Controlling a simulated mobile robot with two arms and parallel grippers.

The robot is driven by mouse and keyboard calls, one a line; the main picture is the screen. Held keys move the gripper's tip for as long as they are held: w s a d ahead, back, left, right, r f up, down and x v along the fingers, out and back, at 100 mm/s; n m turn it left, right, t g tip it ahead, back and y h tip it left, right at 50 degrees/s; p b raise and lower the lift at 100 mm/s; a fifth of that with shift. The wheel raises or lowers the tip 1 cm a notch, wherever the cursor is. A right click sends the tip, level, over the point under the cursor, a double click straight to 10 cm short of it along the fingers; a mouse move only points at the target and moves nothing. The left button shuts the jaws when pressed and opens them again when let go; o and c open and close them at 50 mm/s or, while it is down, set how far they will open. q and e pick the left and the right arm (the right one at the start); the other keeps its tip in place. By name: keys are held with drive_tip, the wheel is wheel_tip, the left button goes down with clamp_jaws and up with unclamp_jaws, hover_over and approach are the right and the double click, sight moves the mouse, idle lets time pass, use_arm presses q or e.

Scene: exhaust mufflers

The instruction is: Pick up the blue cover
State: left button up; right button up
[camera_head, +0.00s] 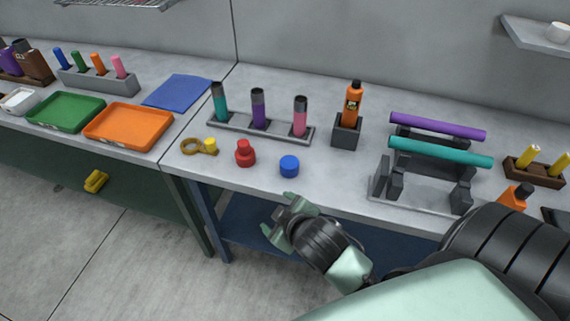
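A small round blue cover (289,166) sits on the light grey worktop near its front edge, right of a red cap-like piece (245,153). My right gripper (277,213), on the arm from the lower right, is in front of the table's front edge, below the blue cover in the picture. Its two fingers are spread apart with nothing seen between them, and it does not touch the cover. My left gripper is not in view.
Behind the cover stands a grey rack (265,131) with teal, purple and pink tubes. An orange bottle (352,104) stands in a dark holder. A stand (415,197) with purple and teal bars is to the right. A yellow ring piece (195,147) lies left.

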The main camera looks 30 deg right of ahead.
drive_tip(key=w+a+r+n+t+y, duration=0.25)
drive_tip(key=w+r+n+t, duration=0.2)
drive_tip(key=w+r, duration=0.3)
drive_tip(key=w+a+r+n+t+y, duration=0.1)
drive_tip(key=w+a+r+n+t, duration=0.25)
drive_tip(key=w+r+n, duration=0.4)
drive_tip(key=s+a+r+n+g+y, duration=0.25)
drive_tip(key=a+r+n+y, duration=0.25)
drive_tip(key=a+n+y, duration=0.45)
drive_tip(key=s+a+r+n+g+y, duration=0.1)
drive_tip(key=a+r+n+g+y, duration=0.4)
drive_tip(key=n, duration=0.8)
drive_tip(key=n+g+h, duration=1)
drive_tip(key=n+h, duration=0.6)
drive_tip(key=h, duration=0.1)
hover_over(291, 160)
wheel_tip(291, 160, down, 15)
drive_tip(key=shift+s+f, duration=0.15)
drive_tip(key=shift+f, duration=0.05)
wheel_tip(291, 160, down, 6)
drive_tip(key=p, duration=0.2)
drive_tip(key=shift+f+p, duration=0.15)
drive_tip(key=shift+p, duration=0.2)
drive_tip(key=shift+f, duration=0.65)
drive_tip(key=c, duration=1.4)
